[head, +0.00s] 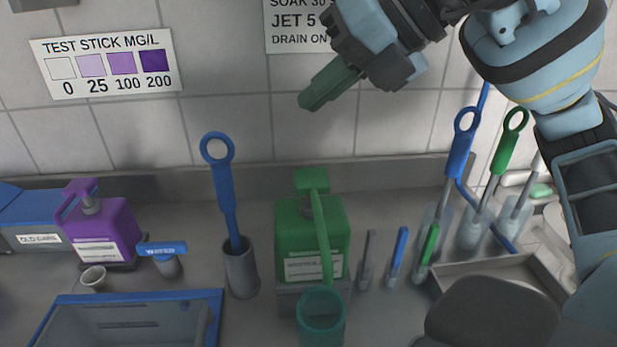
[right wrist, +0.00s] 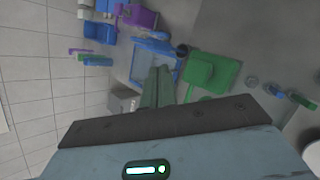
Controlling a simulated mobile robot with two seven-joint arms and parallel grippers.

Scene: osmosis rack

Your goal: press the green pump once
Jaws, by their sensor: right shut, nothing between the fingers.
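The green pump (head: 312,182) is a flat green head on top of a green bottle (head: 293,237) with a white label. The bottle stands upright near the back wall in the head view. A long green strip runs down its front to a teal cup (head: 321,318); I cannot tell whether it joins the pump. My right gripper (head: 307,103) is shut and empty, above the pump and apart from it. In the right wrist view the shut fingers (right wrist: 157,88) show left of the green bottle and pump (right wrist: 212,72). My left gripper is not in view.
A purple pump bottle (head: 105,232) and a blue-rimmed basin (head: 140,297) are at left. A blue ring-handled tool (head: 224,190) stands in a grey holder (head: 241,270) beside the green bottle. Several blue and green tools stand at right, near a tray (head: 490,264).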

